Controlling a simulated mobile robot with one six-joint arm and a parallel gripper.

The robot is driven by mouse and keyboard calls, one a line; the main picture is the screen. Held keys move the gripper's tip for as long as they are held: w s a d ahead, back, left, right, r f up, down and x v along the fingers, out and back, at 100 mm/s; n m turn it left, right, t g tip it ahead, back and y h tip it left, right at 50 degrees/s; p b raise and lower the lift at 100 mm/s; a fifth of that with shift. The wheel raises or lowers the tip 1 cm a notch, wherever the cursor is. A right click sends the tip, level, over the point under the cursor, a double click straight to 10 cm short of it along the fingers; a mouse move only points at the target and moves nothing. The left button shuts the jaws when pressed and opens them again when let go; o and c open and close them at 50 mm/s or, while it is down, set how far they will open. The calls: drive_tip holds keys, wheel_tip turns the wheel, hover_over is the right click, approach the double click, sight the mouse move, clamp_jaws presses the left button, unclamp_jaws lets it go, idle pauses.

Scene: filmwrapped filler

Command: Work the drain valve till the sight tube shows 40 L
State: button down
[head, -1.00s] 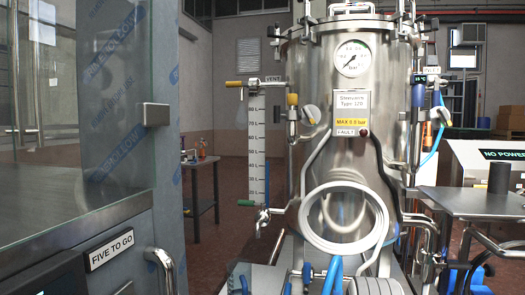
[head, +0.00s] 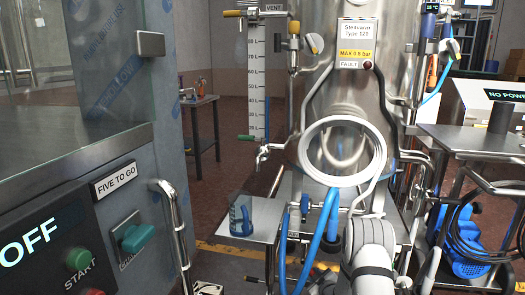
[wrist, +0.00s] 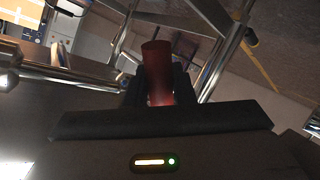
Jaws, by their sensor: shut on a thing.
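The sight tube (head: 267,110) stands beside a white litre scale (head: 256,75) left of the steel tank (head: 340,90). Blue shows in its lower part, but the marks are too small to read its level surely. A green handle (head: 247,138) is at the tube's foot, and a small metal tap (head: 263,152) sits just below. I cannot tell which fitting is the drain valve. In the wrist view, my gripper (wrist: 158,85) is shut on a dark red cylindrical grip (wrist: 157,65). What the grip belongs to is unclear. The head view does not show my fingers.
A clear blue jug (head: 241,216) stands on a small steel shelf (head: 262,228) below the tap. A coiled white hose (head: 343,179) and blue hoses (head: 322,235) hang before the tank. A control cabinet (head: 110,205) is at left, a trolley (head: 470,138) at right.

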drive_tip(key=shift+w+a+f+m+t+y+b, duration=0.25)
drive_tip(key=shift+a+m+t+y+b, duration=0.25)
drive_tip(key=shift+a+m, duration=0.3)
drive_tip(key=shift+w+a+f+m+t+y+b, duration=0.25)
drive_tip(key=shift+a+m+t+y+b, duration=0.15)
drive_tip(key=shift+a+m+t, duration=0.4)
drive_tip(key=shift+w+a+f+m+t+y+b, duration=0.25)
drive_tip(key=shift+a+m+t+y+b, duration=0.25)
drive_tip(key=shift+m, duration=0.5)
drive_tip(key=shift+a, duration=0.1)
drive_tip(key=c, duration=1.3)
unclamp_jaws()
drive_tip(key=shift+p+v, duration=1.55)
drive_tip(key=shift+v, duration=2.4)
